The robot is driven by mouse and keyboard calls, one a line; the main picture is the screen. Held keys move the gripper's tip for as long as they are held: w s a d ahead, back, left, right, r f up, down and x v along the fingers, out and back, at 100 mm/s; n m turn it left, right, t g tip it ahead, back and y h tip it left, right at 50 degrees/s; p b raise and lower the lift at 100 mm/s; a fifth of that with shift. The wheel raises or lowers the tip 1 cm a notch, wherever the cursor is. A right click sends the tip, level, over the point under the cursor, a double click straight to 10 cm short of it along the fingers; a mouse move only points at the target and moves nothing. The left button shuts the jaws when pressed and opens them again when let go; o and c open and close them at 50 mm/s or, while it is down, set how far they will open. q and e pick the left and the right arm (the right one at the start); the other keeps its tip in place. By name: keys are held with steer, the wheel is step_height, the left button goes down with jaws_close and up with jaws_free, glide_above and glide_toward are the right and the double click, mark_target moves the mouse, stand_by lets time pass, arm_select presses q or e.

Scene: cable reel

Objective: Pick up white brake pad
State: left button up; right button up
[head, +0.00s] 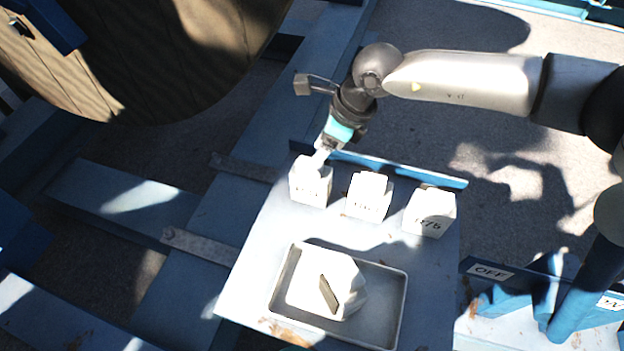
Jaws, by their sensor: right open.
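Three white blocks with dark markings stand in a row on a light blue-grey platform (245,285): a left block (311,186), a middle block (368,204) and a right block (430,213). A larger white piece (310,283) with a dark flat strip (329,294) lies in a shallow tray (385,338) in front of them. I cannot tell by shape which white piece is the brake pad. My right gripper (321,157) is open, pointing down at the top of the left block. Its fingertips blend with the white block, so contact is unclear. My left gripper is not in view.
A large wooden reel (160,60) fills the upper left. A blue raised edge (400,170) runs behind the blocks. Blue beams (130,205) lie left of the platform. A blue part labelled OFF (488,271) stands at the right.

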mark_target(313, 176)
steer(key=x, duration=0.4)
steer(key=shift+w+d+b, duration=0.15)
steer(key=shift+b, duration=0.25)
steer(key=shift+f, duration=0.35)
steer(key=shift+w, duration=0.1)
steer(key=c, duration=0.7)
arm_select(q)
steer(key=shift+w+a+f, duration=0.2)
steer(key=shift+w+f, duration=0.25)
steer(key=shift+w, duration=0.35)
arm_select(e)
jaws_close()
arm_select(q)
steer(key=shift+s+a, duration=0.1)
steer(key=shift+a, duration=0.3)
arm_select(e)
steer(key=shift+w+a+r, duration=0.1)
steer(key=shift+a, duration=0.1)
